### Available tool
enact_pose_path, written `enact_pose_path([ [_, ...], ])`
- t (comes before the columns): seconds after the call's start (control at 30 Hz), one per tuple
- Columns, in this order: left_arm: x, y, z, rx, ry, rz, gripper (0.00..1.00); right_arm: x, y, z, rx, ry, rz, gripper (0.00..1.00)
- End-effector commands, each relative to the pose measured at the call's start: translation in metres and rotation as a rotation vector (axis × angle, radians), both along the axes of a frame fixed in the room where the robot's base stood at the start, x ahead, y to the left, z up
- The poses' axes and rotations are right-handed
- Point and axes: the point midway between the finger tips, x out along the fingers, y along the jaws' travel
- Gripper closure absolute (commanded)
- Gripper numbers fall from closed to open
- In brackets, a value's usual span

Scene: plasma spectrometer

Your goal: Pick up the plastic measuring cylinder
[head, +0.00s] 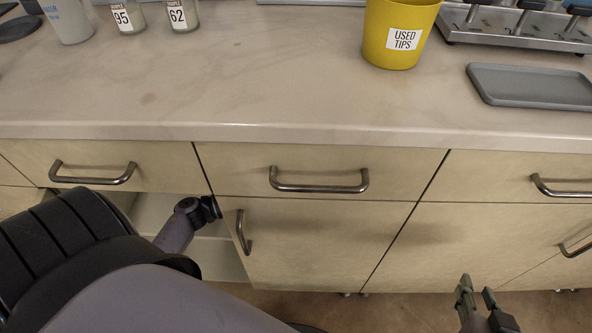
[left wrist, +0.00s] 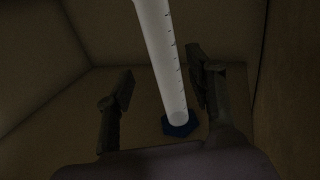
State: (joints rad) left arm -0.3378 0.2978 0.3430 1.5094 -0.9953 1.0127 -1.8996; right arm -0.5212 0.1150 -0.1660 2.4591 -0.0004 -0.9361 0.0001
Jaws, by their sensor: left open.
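The plastic measuring cylinder (left wrist: 164,60) shows in the left wrist view as a pale, translucent tube with graduation marks. It stands on a blue base (left wrist: 180,126) inside a dim wooden compartment and looks tilted in the picture. My left gripper (left wrist: 160,65) is open, with one finger on each side of the tube. The right finger is nearer the tube, and I see no clear contact. In the head view the left arm reaches down into the open cupboard, where its gripper and the cylinder are hidden. My right gripper (head: 477,287) hangs low at the right, open and empty.
The compartment walls (left wrist: 40,60) are close around the left gripper. Above is the counter (head: 250,85) with a yellow used-tips bin (head: 390,50), a grey tray (head: 530,87) and labelled sample containers (head: 128,17). Closed drawers with handles (head: 318,187) line the front.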

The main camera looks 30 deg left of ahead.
Motion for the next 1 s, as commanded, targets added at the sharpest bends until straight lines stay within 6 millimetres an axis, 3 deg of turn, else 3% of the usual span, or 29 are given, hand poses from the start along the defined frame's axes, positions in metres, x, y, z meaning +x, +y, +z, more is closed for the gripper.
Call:
enact_pose_path([
  [0.3, 0.032, -0.031, 0.0, -0.001, -0.002, -0.001, 0.5, 0.003, 0.001, 0.003, 0.006, -0.025, 0.001, 0.71],
  [0.53, 0.034, -0.032, 0.0, -0.001, 0.001, 0.0, 0.5, 0.005, 0.003, 0.006, 0.01, -0.039, 0.004, 0.71],
  [1.0, 0.033, -0.032, 0.0, -0.001, 0.001, -0.001, 0.81, 0.005, 0.003, 0.005, 0.01, -0.035, 0.005, 0.71],
])
